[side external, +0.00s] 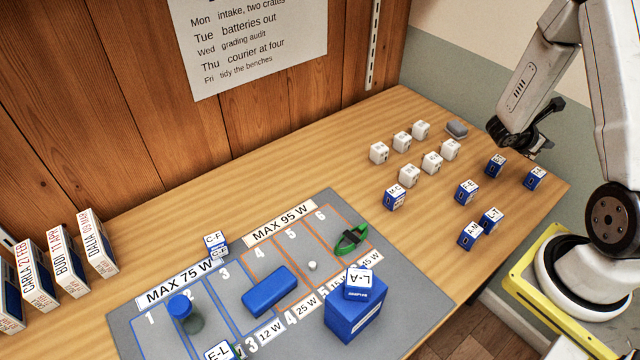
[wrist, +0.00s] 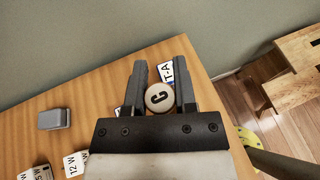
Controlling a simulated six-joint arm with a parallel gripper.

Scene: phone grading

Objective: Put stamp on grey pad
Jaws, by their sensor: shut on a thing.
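In the side view my gripper (side external: 545,142) is over the far right end of the table, and the stamp cannot be made out there. The grey pad (side external: 456,129) is a small rounded block at the back of the table, left of my gripper and apart from it. It also shows in the wrist view (wrist: 54,118), left of the fingers, with nothing on it.
White cubes (side external: 402,141) stand left of the grey pad. Blue and white labelled cubes (side external: 466,192) stand in front of it and near my gripper. A grey numbered mat (side external: 415,285) holds a blue block (side external: 270,291) and other items. Bare wood surrounds the pad.

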